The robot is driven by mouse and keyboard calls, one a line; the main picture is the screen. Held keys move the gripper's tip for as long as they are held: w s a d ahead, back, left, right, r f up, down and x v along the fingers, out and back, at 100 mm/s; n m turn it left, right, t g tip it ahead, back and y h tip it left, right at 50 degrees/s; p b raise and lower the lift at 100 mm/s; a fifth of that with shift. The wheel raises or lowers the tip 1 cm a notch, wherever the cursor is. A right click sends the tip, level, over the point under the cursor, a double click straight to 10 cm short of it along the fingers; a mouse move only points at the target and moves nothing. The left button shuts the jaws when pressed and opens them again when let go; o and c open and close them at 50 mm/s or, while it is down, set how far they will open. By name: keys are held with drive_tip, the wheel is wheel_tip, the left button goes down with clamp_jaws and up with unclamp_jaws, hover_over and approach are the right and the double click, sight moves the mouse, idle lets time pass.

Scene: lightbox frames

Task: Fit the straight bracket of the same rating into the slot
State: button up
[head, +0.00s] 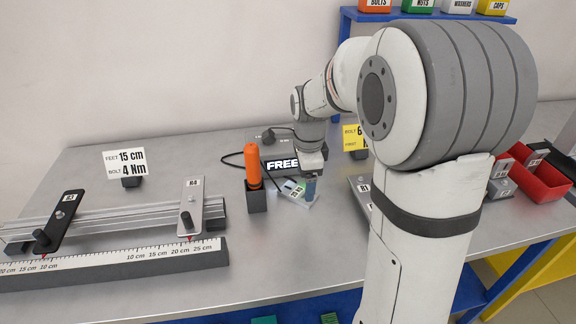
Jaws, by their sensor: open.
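A grey metal rail (125,220) lies at the left of the table. A black bracket (60,222) sits across it, with a tag that seems to read R3. A silver bracket (190,208) tagged R4 sits at its right end. Another silver plate (359,186), tagged R1, is partly hidden behind my arm. A few tagged pieces (526,156) are in or by the red bins at the right. My gripper (311,190) points down near mid-table, over a small pale piece with a green label (294,189); contact cannot be told. I cannot make out a slot.
A ruler block (120,265) lies in front of the rail. A white card (125,162) reads FEET 15 cm, BOLT 4 Nm. An orange-handled tool (253,165) stands in a dark holder. A FREE-labelled box (272,150) is behind it. Red bins (540,182) are right. The front middle is clear.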

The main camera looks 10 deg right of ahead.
sight(297, 192)
drive_tip(key=w+f+m, duration=0.1)
drive_tip(key=w+m, duration=0.1)
drive_tip(key=w+f+m+p, duration=0.1)
drive_tip(key=w+m, duration=0.2)
drive_tip(key=w+f+m+p, duration=0.1)
drive_tip(key=w+m, duration=0.2)
drive_tip(key=shift+d+f+g, duration=0.1)
drive_tip(key=shift+d+g, duration=0.05)
drive_tip(key=shift+g, duration=0.15)
drive_tip(key=shift+w+f+m, duration=0.1)
drive_tip(key=shift+f+m, duration=0.2)
drive_tip(key=f+p, duration=0.1)
drive_tip(key=f, duration=0.6)
drive_tip(key=shift+a+f, duration=0.2)
drive_tip(key=shift+c, duration=0.6)
drive_tip(key=c, duration=1)
drive_tip(key=shift+c, duration=0.7)
drive_tip(key=shift+r, duration=0.15)
